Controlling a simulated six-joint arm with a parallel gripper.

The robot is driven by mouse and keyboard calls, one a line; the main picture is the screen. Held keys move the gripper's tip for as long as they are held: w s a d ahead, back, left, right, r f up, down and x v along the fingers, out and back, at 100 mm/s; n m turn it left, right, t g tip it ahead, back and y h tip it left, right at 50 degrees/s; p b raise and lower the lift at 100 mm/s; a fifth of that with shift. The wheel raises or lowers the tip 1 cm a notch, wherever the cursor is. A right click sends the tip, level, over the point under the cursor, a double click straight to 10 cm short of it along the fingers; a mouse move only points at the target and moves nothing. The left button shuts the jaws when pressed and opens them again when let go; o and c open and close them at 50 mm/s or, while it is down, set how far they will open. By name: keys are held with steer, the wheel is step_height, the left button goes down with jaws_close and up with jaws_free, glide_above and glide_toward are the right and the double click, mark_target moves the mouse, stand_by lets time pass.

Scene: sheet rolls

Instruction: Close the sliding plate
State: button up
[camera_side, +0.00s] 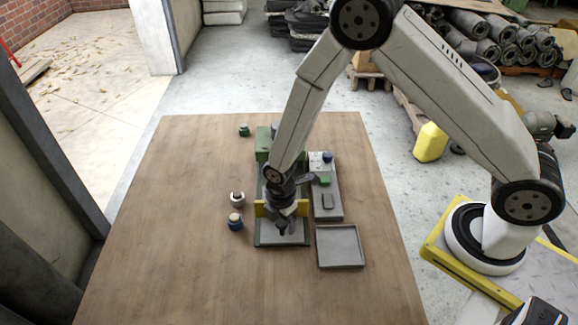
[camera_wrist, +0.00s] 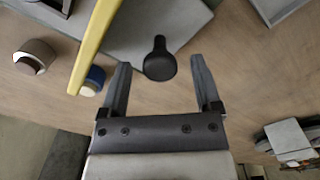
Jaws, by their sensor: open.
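A green machine (camera_side: 263,140) stands on the wooden table, with a yellow upright plate (camera_side: 260,208) at its near end. A grey plate (camera_side: 270,239) lies at the front of the machine. In the wrist view, the grey plate (camera_wrist: 165,20) has a black knob (camera_wrist: 160,67) at its edge, and the yellow plate (camera_wrist: 95,45) runs along its left side. My gripper (camera_side: 283,229) is low over the front of the machine. In the wrist view, my gripper (camera_wrist: 161,62) is open, with one finger on each side of the knob and visible gaps. I cannot tell the fingers' height against the knob.
A grey tray (camera_side: 340,246) lies right of the machine, below a panel (camera_side: 327,205) with a blue knob and green block. A white-and-brown round part (camera_side: 237,198) and a blue one (camera_side: 235,222) stand close on the left. The table's left side is clear.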

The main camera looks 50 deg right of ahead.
steer(key=shift+c, duration=0.2)
jaws_close()
stand_by(1.1)
